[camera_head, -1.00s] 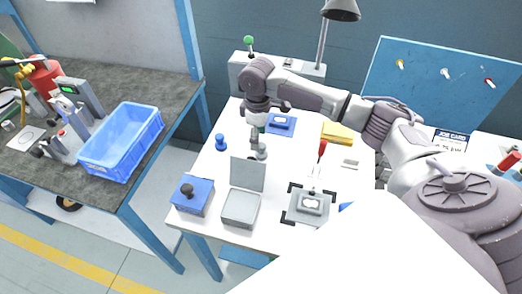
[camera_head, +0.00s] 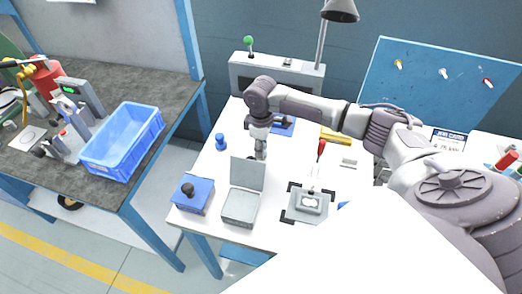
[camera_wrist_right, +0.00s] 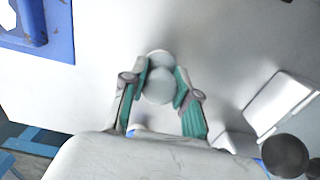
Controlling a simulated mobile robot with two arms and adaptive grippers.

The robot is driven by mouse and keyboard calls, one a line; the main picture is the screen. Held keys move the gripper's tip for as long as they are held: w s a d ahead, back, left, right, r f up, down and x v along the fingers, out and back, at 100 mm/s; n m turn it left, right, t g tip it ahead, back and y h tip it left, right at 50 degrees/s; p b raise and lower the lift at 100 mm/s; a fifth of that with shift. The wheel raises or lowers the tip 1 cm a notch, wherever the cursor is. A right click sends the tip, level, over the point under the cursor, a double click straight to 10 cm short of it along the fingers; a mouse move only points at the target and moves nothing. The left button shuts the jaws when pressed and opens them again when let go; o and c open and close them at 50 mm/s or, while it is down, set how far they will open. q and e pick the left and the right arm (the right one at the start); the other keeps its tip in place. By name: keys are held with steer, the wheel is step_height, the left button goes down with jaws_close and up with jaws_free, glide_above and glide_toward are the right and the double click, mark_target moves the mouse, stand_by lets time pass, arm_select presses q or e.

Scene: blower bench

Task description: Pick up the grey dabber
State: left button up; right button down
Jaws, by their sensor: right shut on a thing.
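The grey dabber (camera_head: 261,155) stands upright on the white bench top behind the open grey box. My right gripper (camera_head: 260,143) reaches down over it from above and is shut on it. In the right wrist view the dabber's round grey top (camera_wrist_right: 158,86) sits between the two green-padded fingers of my right gripper (camera_wrist_right: 160,84). My left gripper is not in view.
An open grey box (camera_head: 241,205) with a raised lid stands just in front. A blue block with a black knob (camera_head: 192,194) is at front left, and a blue dabber (camera_head: 220,142) stands to the left. A blue plate (camera_head: 283,128) lies behind my gripper.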

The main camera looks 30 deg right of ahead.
steer(key=shift+r, duration=0.5)
step_height(320, 180, up, 3)
steer(key=shift+f+b, duration=0.1)
steer(key=shift+b, duration=0.25)
steer(key=s+a+r, duration=0.1)
steer(key=s+r, duration=0.6)
steer(key=s, duration=0.4)
steer(key=shift+s+r+b, duration=0.15)
steer(key=shift+s+b, duration=0.2)
steer(key=c, duration=1.6)
jaws_free()
steer(key=shift+c, duration=1.4)
